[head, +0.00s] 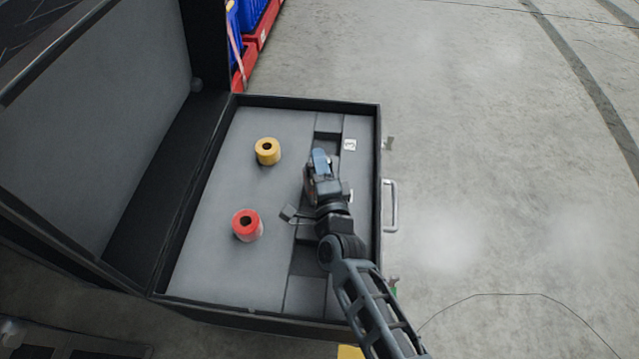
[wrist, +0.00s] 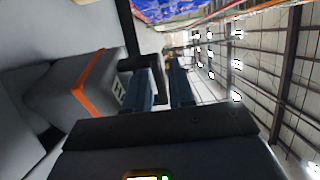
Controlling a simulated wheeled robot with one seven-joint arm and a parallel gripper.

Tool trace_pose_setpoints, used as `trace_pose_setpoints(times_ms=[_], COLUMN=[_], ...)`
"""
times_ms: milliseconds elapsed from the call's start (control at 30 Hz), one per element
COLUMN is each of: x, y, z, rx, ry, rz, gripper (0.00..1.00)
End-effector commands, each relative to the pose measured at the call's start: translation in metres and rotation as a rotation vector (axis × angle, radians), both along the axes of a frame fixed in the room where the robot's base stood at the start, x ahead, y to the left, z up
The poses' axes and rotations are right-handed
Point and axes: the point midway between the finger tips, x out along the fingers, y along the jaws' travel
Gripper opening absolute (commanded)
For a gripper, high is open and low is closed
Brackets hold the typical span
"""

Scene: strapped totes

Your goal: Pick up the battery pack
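A grey box with an orange band and a white letter label (wrist: 75,88) fills the left of the wrist view. It may be the battery pack, but I cannot be sure. In the head view I cannot make it out; my arm covers part of the case there. My gripper (head: 320,160) is over the right part of the open case (head: 376,120).
A yellow roll (head: 267,152) and a red roll (head: 247,225) stand on the case's grey insert (head: 215,185). The raised lid (head: 100,110) is on the left. Blue and red totes (head: 245,35) stand behind. Concrete floor (head: 480,180) on the right is clear.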

Motion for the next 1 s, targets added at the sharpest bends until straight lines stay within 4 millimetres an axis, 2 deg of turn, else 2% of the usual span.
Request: trace_pose_setpoints(times_ms=[267,500,1000], x=[0.0030,0.0028,0.0024], y=[0.0004,0.0005,0.0007], z=[0.0001,0.0000,-0.0003], rx=[0.000,0.000,-0.001], ry=[0.001,0.001,0.001], rz=[0.000,0.000,0.000], gripper=[0.23,0.00,0.00])
